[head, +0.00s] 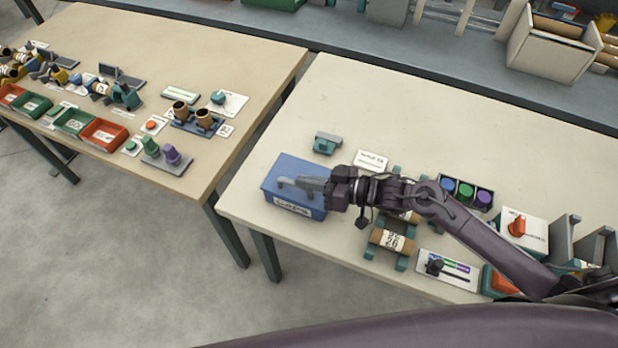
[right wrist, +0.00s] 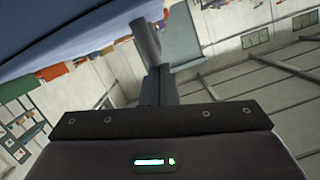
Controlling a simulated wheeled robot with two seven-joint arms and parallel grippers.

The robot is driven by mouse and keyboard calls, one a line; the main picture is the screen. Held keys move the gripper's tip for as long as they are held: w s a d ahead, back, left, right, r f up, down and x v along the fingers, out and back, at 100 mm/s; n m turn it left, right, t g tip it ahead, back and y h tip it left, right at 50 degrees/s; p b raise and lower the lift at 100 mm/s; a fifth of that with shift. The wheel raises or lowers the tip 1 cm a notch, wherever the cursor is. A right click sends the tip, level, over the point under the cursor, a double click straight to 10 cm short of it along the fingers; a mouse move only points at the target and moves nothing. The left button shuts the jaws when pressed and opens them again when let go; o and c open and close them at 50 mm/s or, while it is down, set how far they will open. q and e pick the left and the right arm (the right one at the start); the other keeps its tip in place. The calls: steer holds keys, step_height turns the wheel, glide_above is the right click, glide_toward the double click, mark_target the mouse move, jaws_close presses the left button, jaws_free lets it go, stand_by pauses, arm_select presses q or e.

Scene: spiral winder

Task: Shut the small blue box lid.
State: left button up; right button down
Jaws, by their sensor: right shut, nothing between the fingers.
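The small blue box (head: 273,203) stands near the left edge of the pale table, with a white label reading "CAPS" on its front. Its blue lid (head: 294,164) looks flat across the top, and no open inside shows. My right gripper (head: 282,182) is shut and empty. Its fingertips lie over the lid in the head view; whether they touch it I cannot tell. In the right wrist view, the shut fingers (right wrist: 146,42) point up beside a blue surface at the upper left. My left gripper is not in view.
A teal block (head: 327,143) and a white card (head: 371,160) stand behind the box. A cardboard roll on a stand (head: 392,240) and a tray of coloured caps (head: 465,192) are to the right. A gap separates this table from the brown one (head: 230,70). The table's back is clear.

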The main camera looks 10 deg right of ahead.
stand_by(0.3)
steer(key=r+p, duration=0.1)
steer(key=r, duration=0.1)
steer(key=r+p, duration=0.2)
steer(key=shift+w+d, duration=0.15)
steer(key=shift+w, duration=0.25)
steer(key=b+v, duration=0.2)
steer(key=v, duration=0.8)
steer(key=shift+s, duration=0.2)
